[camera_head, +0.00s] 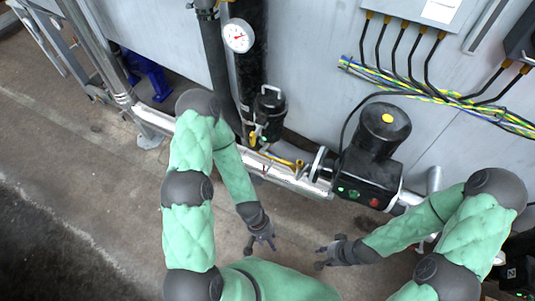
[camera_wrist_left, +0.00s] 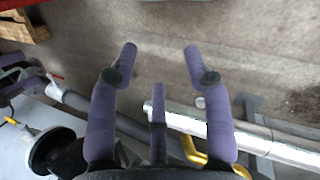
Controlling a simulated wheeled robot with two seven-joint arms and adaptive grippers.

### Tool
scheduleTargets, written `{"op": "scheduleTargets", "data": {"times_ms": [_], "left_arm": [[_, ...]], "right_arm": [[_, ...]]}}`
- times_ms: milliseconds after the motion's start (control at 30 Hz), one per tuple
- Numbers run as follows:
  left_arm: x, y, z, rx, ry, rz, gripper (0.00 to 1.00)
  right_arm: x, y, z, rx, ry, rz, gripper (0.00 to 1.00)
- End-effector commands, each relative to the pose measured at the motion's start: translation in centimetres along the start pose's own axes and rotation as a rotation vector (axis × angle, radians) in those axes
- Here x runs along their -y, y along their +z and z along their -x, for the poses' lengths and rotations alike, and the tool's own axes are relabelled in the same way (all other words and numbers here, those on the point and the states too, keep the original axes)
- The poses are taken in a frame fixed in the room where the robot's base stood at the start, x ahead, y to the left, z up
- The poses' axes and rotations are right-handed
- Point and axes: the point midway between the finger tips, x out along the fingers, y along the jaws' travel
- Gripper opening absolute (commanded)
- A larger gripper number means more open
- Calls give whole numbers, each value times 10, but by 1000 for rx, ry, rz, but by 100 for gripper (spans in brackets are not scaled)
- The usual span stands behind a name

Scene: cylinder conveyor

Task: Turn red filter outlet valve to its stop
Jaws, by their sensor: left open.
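A black filter canister (camera_head: 270,105) stands behind the silver pipe. A yellow lever (camera_head: 285,162) lies along that pipe, with a small red spot at its left that is too small to make out. In the left wrist view a bent yellow handle (camera_wrist_left: 194,150) shows beside the right finger's base, partly hidden by the gripper. My left gripper (camera_head: 262,244) hangs below and in front of the pipe, open and empty, apart from the lever. My right gripper (camera_head: 322,256) is to its right, fingers apart and empty.
The silver pipe (camera_head: 170,122) runs across to a black pump (camera_head: 365,180) with red and green buttons. Open floor (camera_head: 120,200) lies at left. A wooden pallet (camera_wrist_left: 22,25) shows in the left wrist view.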

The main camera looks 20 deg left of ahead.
Motion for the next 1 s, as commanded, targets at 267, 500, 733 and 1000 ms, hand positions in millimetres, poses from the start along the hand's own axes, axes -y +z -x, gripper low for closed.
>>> {"op": "scheduleTargets", "data": {"times_ms": [267, 500, 733, 1000], "left_arm": [[1, 8, -45, 362, 134, 611, 49], [-39, -50, -53, 575, 533, 1089, 49], [-26, -165, -30, 581, 1113, 1433, 49], [60, -256, 14, 366, 1697, 1577, 49]], "right_arm": [[0, 0, -1, 0, 0, 0, 37], [-1, 0, -2, 0, 0, 0, 37], [-1, 0, -3, 0, 0, 0, 37], [-1, 0, -3, 0, 0, 0, 37]]}}
